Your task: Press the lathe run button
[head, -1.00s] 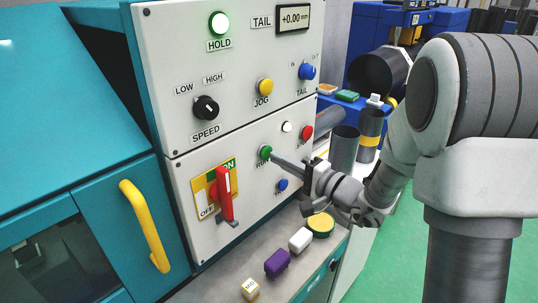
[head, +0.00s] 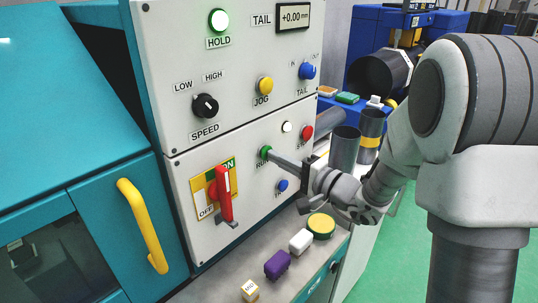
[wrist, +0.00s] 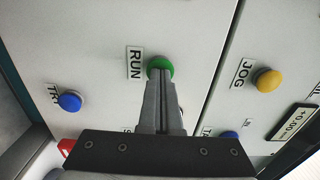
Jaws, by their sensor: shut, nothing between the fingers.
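The green run button (head: 265,152) is on the lower white panel of the lathe, with its RUN label partly hidden in the head view. In the wrist view the green button (wrist: 159,65) sits beside the readable RUN label (wrist: 135,63). My gripper (head: 275,156) is shut and empty, its fingertips pointing at the button. In the wrist view the closed fingertips (wrist: 159,74) overlap the button's lower edge. They look touching or very close; I cannot tell whether the button is pressed in.
A blue button (head: 282,185) is below, with a white one (head: 287,127) and a red one (head: 307,132) to the right. A red switch handle (head: 224,195) juts out at left. Small blocks (head: 277,264) lie on the ledge.

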